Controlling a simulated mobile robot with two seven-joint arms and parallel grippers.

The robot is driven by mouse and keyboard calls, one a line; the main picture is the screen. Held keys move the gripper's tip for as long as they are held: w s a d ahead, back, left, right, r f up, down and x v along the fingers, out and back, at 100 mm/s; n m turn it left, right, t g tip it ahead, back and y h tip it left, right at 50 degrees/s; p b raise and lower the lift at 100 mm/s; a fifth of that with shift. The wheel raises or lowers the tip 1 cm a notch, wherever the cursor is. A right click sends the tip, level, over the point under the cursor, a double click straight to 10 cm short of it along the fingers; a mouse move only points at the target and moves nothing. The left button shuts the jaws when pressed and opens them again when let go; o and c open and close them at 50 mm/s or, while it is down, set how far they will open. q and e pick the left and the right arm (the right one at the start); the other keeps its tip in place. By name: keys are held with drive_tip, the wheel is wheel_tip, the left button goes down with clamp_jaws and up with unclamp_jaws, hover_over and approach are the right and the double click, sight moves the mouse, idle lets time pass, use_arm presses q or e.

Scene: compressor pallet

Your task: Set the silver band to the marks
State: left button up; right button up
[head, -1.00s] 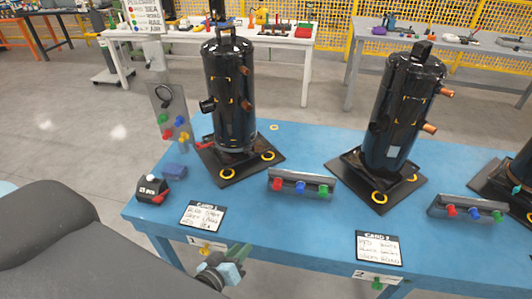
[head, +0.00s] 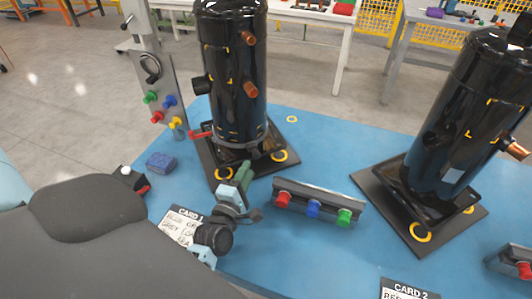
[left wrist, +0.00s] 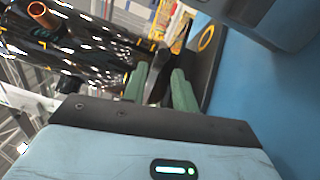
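A black compressor (head: 233,80) stands on a dark base plate at the back left of the blue table. A silver band (head: 248,141) goes around its lower body, with a red lever (head: 200,135) sticking out to the left. Small yellow marks show on the body above and near the band. My left gripper (head: 243,172) is in front of the compressor's foot, just below the band. In the left wrist view its green fingers (left wrist: 160,85) stand apart. A greyish part shows between or behind them; I cannot tell whether they touch it. My right gripper is out of view.
A rack with red, blue and green knobs (head: 318,204) lies right of my gripper. A knob panel (head: 160,95) stands left of the compressor. Yellow rings lie on the base plates.

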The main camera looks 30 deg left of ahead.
sight(255, 158)
use_arm(q)
drive_tip(key=shift+f, duration=0.3)
drive_tip(key=shift+w+r, duration=0.25)
drive_tip(key=shift+w, duration=0.05)
drive_tip(key=x, duration=0.7)
drive_tip(key=shift+w+a+f, duration=0.1)
clamp_jaws()
